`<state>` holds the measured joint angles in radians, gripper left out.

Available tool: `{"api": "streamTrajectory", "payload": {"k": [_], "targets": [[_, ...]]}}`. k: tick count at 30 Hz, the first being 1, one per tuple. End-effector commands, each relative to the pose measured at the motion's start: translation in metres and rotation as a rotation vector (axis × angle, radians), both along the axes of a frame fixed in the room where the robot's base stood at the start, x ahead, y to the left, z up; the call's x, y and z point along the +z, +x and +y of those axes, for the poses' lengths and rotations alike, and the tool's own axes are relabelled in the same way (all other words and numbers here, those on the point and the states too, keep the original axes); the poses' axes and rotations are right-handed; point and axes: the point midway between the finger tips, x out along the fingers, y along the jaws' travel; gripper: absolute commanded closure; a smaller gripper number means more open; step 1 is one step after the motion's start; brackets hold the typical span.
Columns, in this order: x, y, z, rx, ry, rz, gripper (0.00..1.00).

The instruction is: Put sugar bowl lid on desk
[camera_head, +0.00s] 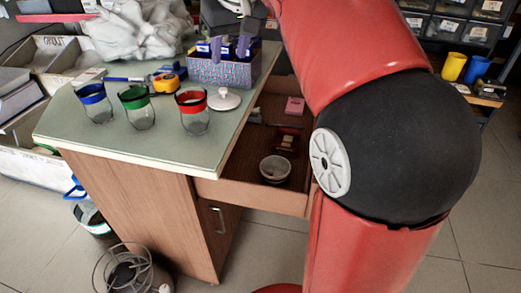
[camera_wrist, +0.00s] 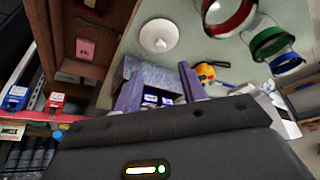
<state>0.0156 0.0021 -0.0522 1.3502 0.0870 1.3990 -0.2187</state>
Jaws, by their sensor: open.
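A white round lid with a knob (camera_head: 225,99) lies on the green desk top (camera_head: 150,140), near its right edge and beside the red-rimmed glass. The lid also shows in the wrist view (camera_wrist: 159,36), ahead of and apart from my fingers. My gripper (camera_head: 229,48) is open and empty, with its two purple fingers over the speckled box at the back of the desk. In the wrist view my gripper (camera_wrist: 161,82) has a wide gap between the fingers. A small round bowl (camera_head: 275,168) without a cover stands in the open drawer (camera_head: 250,194).
Three glasses with blue (camera_head: 95,103), green (camera_head: 136,107) and red (camera_head: 193,110) rims stand on the desk. The speckled box (camera_head: 222,72) and a yellow tape measure (camera_head: 168,80) are behind. The drawer also holds a pink box (camera_head: 294,106). The desk's front strip is clear.

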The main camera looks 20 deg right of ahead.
Motion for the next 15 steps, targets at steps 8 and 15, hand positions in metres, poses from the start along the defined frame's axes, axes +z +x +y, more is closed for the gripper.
{"api": "streamTrajectory", "payload": {"k": [8,15], "targets": [[-0.054,-0.095,0.007,-0.066,0.009,-0.036,0.59],[-0.146,-0.188,0.012,-0.126,0.009,-0.076,0.59]]}}
